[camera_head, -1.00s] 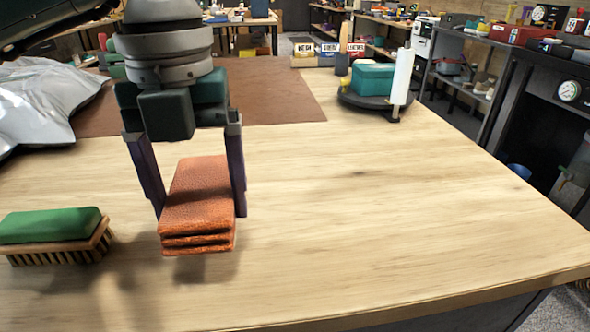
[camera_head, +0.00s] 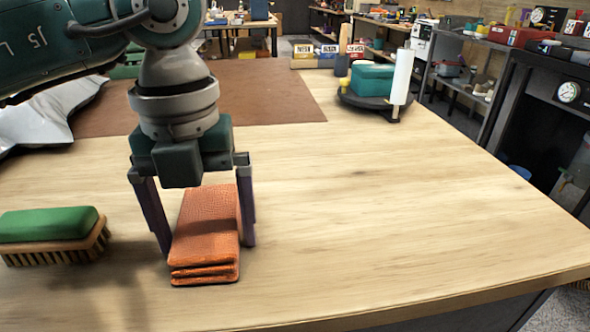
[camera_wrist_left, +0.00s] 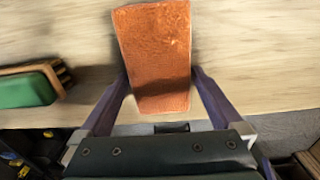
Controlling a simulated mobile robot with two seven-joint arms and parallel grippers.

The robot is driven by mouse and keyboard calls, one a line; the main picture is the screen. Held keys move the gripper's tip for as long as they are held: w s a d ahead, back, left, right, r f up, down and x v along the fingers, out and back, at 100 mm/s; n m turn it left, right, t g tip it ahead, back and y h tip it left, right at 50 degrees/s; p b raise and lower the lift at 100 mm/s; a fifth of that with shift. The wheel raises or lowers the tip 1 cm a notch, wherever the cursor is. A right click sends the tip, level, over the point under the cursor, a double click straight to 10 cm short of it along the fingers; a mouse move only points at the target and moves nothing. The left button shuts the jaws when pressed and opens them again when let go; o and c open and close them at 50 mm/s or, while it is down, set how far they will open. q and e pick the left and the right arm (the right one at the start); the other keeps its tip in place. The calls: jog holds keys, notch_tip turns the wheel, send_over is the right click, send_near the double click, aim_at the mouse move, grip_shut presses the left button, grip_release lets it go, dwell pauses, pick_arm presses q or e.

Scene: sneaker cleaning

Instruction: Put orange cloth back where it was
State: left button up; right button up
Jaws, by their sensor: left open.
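The orange cloth (camera_head: 207,232) is folded into a thick stack and lies on the wooden table near its front edge. It also shows in the left wrist view (camera_wrist_left: 155,55), between the fingers. My left gripper (camera_head: 208,248) is open, with one purple finger on each side of the cloth. A small gap shows on the left side; whether the right finger touches the cloth I cannot tell. My right gripper is not in view.
A green brush (camera_head: 52,235) with wooden base lies left of the cloth. A brown mat (camera_head: 270,95) covers the back of the table (camera_head: 400,200). A dark round tray (camera_head: 375,103) holds a teal box and a white roll. The table's right side is clear.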

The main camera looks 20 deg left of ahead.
aim_at(205, 225)
pick_arm(q)
jog(key=shift+r, duration=0.35)
notch_tip(205, 225, up, 12)
jog(key=p, duration=0.1)
jog(key=shift+f, duration=0.15)
jog(key=shift+w, duration=0.1)
